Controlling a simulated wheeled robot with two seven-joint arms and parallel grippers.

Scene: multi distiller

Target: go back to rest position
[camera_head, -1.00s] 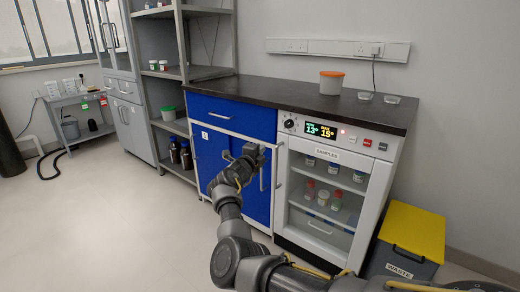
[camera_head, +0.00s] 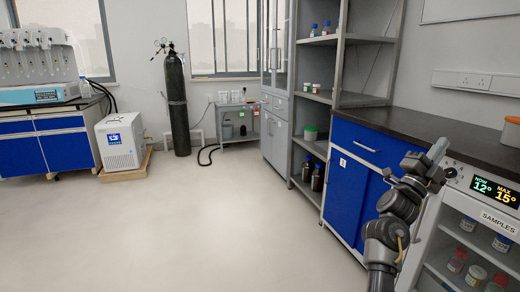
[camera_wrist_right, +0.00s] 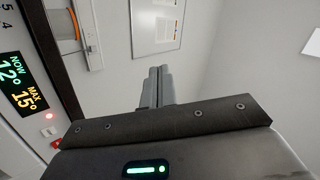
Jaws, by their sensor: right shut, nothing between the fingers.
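My right gripper (camera_head: 437,152) is at the right of the head view, raised in front of the blue cabinet and beside the sample fridge. It is shut and empty. Its closed fingers also show in the right wrist view (camera_wrist_right: 157,88), pointing up toward the wall. My left gripper is in neither view.
The sample fridge (camera_head: 492,214) with its lit display stands close to my right arm. The blue cabinet (camera_head: 345,190) and dark counter (camera_head: 415,125) lie behind it. A gas cylinder (camera_head: 177,105) and white chiller (camera_head: 120,142) stand farther back. The floor (camera_head: 190,225) at left and centre is clear.

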